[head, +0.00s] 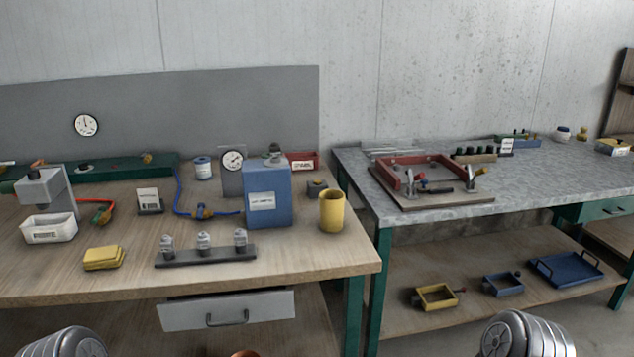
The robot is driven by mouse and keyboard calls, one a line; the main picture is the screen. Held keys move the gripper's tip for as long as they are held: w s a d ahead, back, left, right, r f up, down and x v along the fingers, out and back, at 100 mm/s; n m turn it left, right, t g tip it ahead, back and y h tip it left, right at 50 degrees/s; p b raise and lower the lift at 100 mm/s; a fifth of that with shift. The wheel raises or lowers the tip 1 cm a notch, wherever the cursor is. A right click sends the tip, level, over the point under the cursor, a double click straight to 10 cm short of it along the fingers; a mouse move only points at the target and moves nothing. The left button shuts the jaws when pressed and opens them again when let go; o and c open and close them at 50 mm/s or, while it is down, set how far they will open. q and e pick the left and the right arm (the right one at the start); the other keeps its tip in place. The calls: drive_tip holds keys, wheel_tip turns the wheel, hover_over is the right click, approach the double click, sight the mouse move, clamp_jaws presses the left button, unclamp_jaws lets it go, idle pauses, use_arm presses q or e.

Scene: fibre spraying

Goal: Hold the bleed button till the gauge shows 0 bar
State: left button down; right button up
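A round white gauge (86,125) hangs on the grey back panel at the left. A second round gauge (233,160) sits on a grey upright plate beside the blue box (267,196). Both dials are too small to read. No button is clearly labelled as the bleed button. A small block with a dark top (316,187) stands right of the blue box, and small fittings sit on the green bar (120,169) below the first gauge. Only grey ribbed parts of my arms show at the bottom left and bottom right. Both grippers are out of view.
The wooden bench (320,263) also holds a yellow cup (331,211), a dark rack with three small pieces (205,256), yellow pads (104,258), a white bin (49,229) and a blue hose (180,200). A grey-topped table (420,208) stands right. The wooden front edge is clear.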

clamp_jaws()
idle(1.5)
